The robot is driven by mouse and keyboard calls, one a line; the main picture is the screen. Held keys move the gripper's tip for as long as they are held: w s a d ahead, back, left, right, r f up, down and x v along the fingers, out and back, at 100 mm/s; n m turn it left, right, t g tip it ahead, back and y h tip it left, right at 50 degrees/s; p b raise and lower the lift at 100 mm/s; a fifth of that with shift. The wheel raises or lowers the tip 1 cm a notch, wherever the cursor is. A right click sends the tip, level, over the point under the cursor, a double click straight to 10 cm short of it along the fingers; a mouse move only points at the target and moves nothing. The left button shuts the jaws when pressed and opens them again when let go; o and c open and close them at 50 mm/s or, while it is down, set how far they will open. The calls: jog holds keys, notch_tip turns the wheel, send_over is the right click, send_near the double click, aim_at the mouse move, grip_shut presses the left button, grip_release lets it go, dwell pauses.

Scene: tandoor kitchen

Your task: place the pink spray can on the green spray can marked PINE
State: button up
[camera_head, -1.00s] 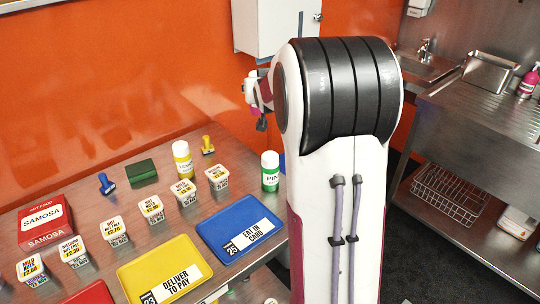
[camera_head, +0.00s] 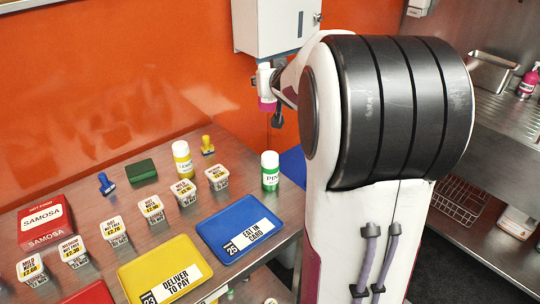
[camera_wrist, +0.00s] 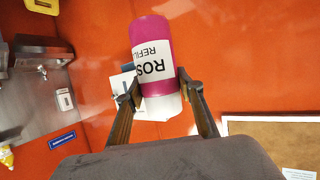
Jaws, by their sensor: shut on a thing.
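The pink spray can (camera_wrist: 152,55) is held in my gripper (camera_wrist: 160,92) in the wrist view. Its white label reads ROS and REFILL, partly cut off, and its white end is between the fingers. In the head view the pink can (camera_head: 267,104) shows small near the orange wall, raised above table height, with my arm hiding much of the gripper. The green spray can marked PINE (camera_head: 270,181) stands upright on the steel table near its right edge, with a white top. The held can is above and apart from it.
A blue tray (camera_head: 211,226) lies just in front of the green can. A yellow spray can (camera_head: 182,160), labelled tubs (camera_head: 217,178) and a yellow stamp (camera_head: 208,146) stand to its left. A white wall box (camera_head: 270,30) hangs behind the held can.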

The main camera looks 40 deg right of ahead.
jog(key=shift+f+v, duration=0.2)
jog(key=shift+v, duration=0.75)
jog(key=s+a+f, duration=0.2)
jog(key=f, duration=0.1)
jog(key=shift+s, duration=0.25)
notch_tip(320, 180, down, 6)
dwell(0.7)
jog(key=shift+f, duration=0.15)
jog(key=shift+f, duration=1.8)
jog(key=shift+f, duration=0.15)
